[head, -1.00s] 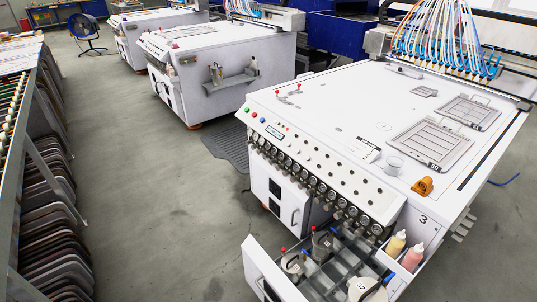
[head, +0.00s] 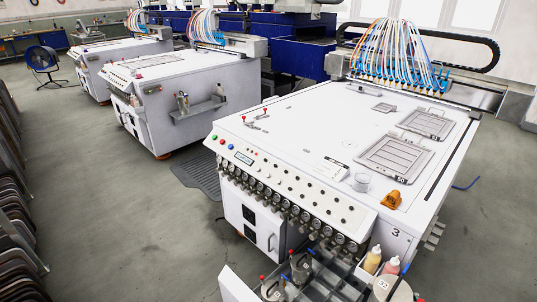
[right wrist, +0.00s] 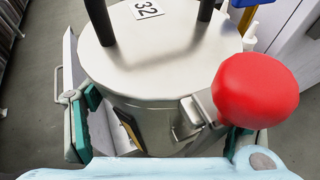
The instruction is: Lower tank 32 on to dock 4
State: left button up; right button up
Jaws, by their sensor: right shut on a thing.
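Tank 32 (head: 381,285) is a pale metal tank with a "32" label on its lid, at the bottom edge of the head view, by the open drawer (head: 238,290). In the right wrist view tank 32 (right wrist: 150,50) fills the middle, with two black posts on its lid and a red ball knob (right wrist: 255,90) on its near right side. My right gripper (right wrist: 165,138) is shut on the tank, its teal pads on either side. The tank's base is hidden. No dock 4 label is readable. My left gripper is not in view.
Other tanks with red knobs (head: 301,266) stand in the drawer. Open floor (head: 120,235) lies to the left.

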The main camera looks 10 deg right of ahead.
jog(key=shift+w+a+r, duration=0.45)
jog(key=shift+a+r, duration=0.15)
jog(key=shift+r, duration=0.2)
jog(key=w+a+r+n+y, duration=0.2)
jog(key=w+a+r+y, duration=0.15)
jog(key=a+r, duration=0.9)
jog(key=s+a+r+n+g+y, duration=0.2)
jog(key=a+r, duration=0.5)
jog(key=r, duration=0.2)
jog(key=s+a+r+n+g+y, duration=0.2)
jog(key=s+a+r+n, duration=0.1)
jog(key=a+r, duration=0.5)
jog(key=s+d+f+n+g+b, duration=0.1)
jog(key=s+d+f+b, duration=0.1)
jog(key=d+f+b, duration=0.2)
notch_tip(320, 180, down, 3)
jog(key=shift+d+r+y, duration=0.1)
jog(key=shift+d+y, duration=0.25)
jog(key=shift+d, duration=0.25)
jog(key=shift+s, duration=0.15)
jog(key=shift+n, duration=0.3)
